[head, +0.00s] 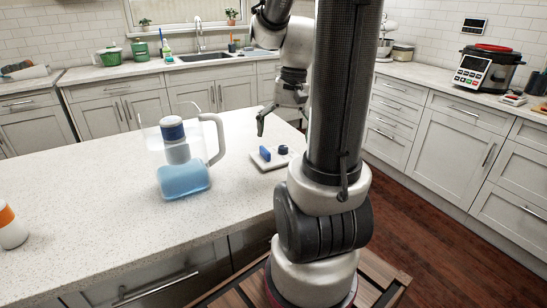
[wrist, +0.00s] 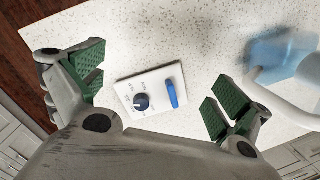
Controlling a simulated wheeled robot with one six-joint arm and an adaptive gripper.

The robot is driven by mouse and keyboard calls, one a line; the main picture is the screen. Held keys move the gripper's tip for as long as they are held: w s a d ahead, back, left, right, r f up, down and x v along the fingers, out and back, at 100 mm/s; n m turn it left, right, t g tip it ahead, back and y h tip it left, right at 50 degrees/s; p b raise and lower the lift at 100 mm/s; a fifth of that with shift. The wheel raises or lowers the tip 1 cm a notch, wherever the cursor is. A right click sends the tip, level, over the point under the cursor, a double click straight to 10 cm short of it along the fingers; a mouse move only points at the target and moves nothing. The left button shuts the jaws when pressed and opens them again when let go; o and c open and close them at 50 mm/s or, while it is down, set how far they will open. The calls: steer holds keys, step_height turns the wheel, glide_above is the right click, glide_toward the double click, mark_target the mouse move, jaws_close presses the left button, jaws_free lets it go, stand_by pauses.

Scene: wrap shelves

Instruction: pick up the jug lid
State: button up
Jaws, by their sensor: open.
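The jug lid (head: 274,159) is a white plate with a blue bar handle and a dark blue round knob. It lies flat on the pale speckled counter to the right of the jug (head: 187,182). The jug is clear, with a white handle, a blue-topped insert and light blue contents. My gripper (head: 282,120) is above the lid, open and empty. In the wrist view my gripper (wrist: 156,90) has its green-padded fingers wide apart, and the lid (wrist: 154,86) shows between them without contact. Part of the jug (wrist: 280,55) shows at the right there.
The counter (head: 100,210) is clear around the lid, apart from the jug. A white bottle with an orange cap (head: 11,228) stands at its left edge. The sink counter is behind, and a black cooker (head: 487,69) stands at the right.

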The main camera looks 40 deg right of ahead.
mark_target(265, 149)
steer(key=w+d+f+m, duration=0.1)
steer(key=w+m, duration=0.1)
steer(key=w+d+f+m+y, duration=0.1)
steer(key=m, duration=0.2)
steer(key=w+d+f+m+y, duration=0.1)
steer(key=w+f+m, duration=0.1)
steer(key=shift+w+d, duration=0.1)
steer(key=shift+w, duration=0.2)
steer(key=m, duration=0.1)
steer(key=w+r+m, duration=0.1)
steer(key=w+m+t, duration=0.1)
steer(key=shift+w+a+r+y, duration=0.1)
steer(key=shift+a+r+y, duration=0.15)
steer(key=shift+a+y, duration=0.05)
steer(key=shift+a+m, duration=0.1)
steer(key=shift+m, duration=0.5)
steer(key=shift+a+f+m, duration=0.2)
steer(key=shift+f+m, duration=0.1)
steer(key=shift+f, duration=0.15)
steer(key=x, duration=0.7)
steer(key=shift+w+r, duration=0.1)
steer(key=shift+w, duration=0.05)
steer(key=c, duration=0.7)
steer(key=shift+c, duration=0.2)
